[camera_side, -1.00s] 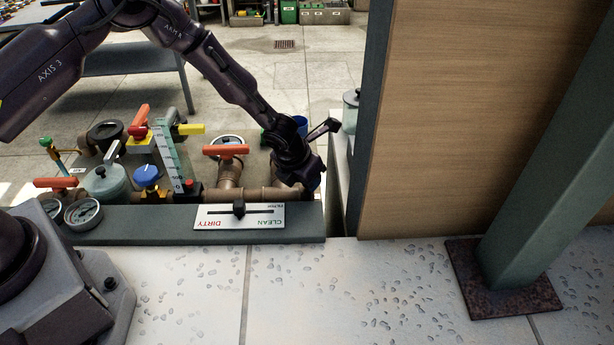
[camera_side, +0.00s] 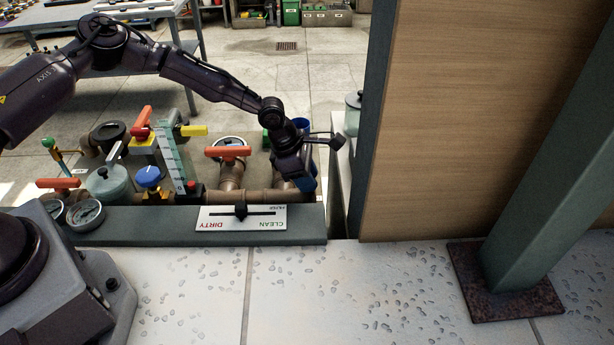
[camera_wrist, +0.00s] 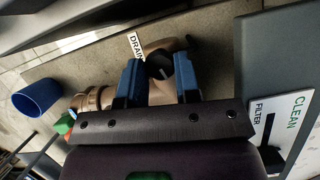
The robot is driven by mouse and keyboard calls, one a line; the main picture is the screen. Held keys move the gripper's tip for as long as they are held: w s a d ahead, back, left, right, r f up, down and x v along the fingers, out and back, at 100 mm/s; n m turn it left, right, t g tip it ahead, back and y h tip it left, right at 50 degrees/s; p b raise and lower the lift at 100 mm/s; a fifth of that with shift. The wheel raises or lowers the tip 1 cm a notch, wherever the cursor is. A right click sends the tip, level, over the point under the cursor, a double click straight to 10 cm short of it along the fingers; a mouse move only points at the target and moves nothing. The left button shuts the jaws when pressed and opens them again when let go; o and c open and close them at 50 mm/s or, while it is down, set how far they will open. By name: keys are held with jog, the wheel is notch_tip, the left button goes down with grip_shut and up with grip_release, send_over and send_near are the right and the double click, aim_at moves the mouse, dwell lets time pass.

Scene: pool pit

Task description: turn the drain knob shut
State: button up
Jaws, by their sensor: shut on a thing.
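The drain knob (camera_wrist: 160,66) is a small dark round knob with a pale line on its face, seen in the wrist view between my blue fingers. A white label reading DRAIN (camera_wrist: 135,45) is beside it. My gripper (camera_wrist: 158,78) is shut on the knob, one finger on each side. In the side view my gripper (camera_side: 307,180) reaches down at the right end of the brown pipe, and the knob is hidden behind it.
A CLEAN/DIRTY filter gauge plate (camera_side: 241,218) sits on the grey ledge (camera_side: 150,219) close by. An orange valve handle (camera_side: 228,152) stands left of my gripper. A wooden panel (camera_side: 470,110) rises on the right. A blue cup (camera_wrist: 37,98) shows in the wrist view.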

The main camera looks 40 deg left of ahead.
jog(key=shift+w+m+g+h, duration=0.15)
jog(key=shift+m+g+h, duration=0.25)
jog(key=shift+m, duration=1.1)
jog(key=o, duration=0.9)
jog(key=v, duration=1.3)
jog(key=shift+w+d, duration=0.1)
jog(key=shift+w, duration=0.05)
